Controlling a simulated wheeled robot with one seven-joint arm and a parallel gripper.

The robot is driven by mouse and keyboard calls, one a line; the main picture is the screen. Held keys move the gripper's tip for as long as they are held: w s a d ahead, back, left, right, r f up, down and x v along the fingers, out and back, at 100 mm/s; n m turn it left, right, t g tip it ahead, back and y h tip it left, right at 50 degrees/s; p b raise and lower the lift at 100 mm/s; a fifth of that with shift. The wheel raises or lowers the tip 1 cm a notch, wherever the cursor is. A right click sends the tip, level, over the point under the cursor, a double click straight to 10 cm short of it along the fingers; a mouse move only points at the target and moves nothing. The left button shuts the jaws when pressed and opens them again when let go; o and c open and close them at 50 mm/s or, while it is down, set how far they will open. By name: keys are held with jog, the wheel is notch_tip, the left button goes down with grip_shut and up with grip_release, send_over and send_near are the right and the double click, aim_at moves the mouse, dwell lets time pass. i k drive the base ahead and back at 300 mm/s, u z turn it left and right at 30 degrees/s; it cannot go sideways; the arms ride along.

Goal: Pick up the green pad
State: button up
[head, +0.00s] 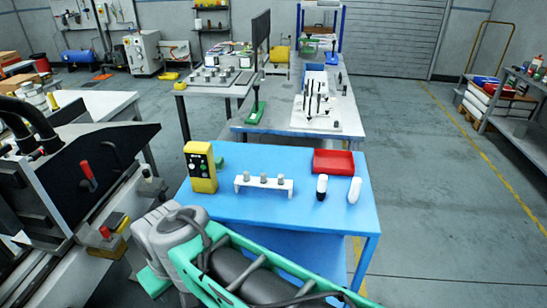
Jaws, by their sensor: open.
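A small green piece (219,162) shows on the blue table (270,212), just behind and right of the yellow button box (202,167). It is partly hidden by the box, and I cannot tell for sure that it is the green pad. Parts of my arm fill the bottom of the view, in front of the table. The fingers of my gripper do not show.
A white rack (263,186) with three grey knobs stands mid-table. A red tray (333,162) lies at the back right. A black-and-white bottle (321,188) and a white bottle (354,190) stand at the right. A dark machine (75,180) is at the left.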

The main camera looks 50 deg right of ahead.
aim_at(220, 164)
jog(key=u, duration=1.9)
jog(key=k, duration=1)
jog(key=z, duration=1.5)
jog(key=i, duration=1)
jog(key=u, duration=0.05)
